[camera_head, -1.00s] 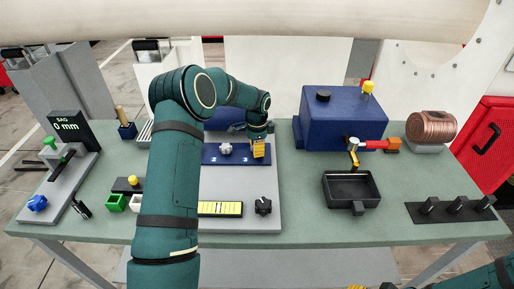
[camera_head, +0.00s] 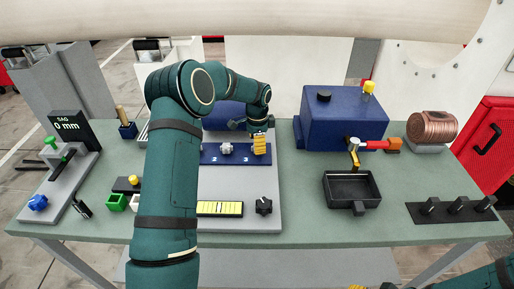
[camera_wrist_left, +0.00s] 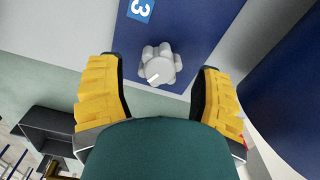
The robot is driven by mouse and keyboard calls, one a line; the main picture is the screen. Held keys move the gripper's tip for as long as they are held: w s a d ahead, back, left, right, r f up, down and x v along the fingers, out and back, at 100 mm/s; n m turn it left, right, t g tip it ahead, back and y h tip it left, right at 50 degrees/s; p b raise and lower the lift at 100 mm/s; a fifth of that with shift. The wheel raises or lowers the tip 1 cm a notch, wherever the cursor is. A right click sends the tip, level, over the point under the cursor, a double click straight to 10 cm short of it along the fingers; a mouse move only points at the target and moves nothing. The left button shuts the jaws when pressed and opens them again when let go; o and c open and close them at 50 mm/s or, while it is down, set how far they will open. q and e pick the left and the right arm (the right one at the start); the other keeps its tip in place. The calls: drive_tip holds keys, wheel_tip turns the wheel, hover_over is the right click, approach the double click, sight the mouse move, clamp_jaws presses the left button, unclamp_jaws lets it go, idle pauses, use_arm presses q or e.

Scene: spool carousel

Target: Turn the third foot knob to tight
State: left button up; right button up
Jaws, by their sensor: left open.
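The third foot knob (camera_wrist_left: 160,67) is a pale grey lobed knob with a white mark, on the blue plate (camera_wrist_left: 195,25) beside a "3" label. In the wrist view it lies between the spread yellow fingers of my left gripper (camera_wrist_left: 157,80), with gaps on both sides. In the head view my left gripper (camera_head: 260,144) is over the right end of the blue plate (camera_head: 239,159) and hides this knob. Another grey knob (camera_head: 227,148) shows to its left. My right gripper (camera_head: 370,287) is only partly in view at the bottom edge.
A blue box (camera_head: 345,122) and a black tray (camera_head: 352,190) stand right of the plate. A yellow scale strip (camera_head: 220,209) and a black knob (camera_head: 263,206) are in front of it. My left arm covers the table left of the plate.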

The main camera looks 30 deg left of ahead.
use_arm(q)
wheel_tip(320, 180, up, 9)
drive_tip(key=shift+r, duration=0.2)
drive_tip(key=shift+s, duration=0.1)
idle(0.5)
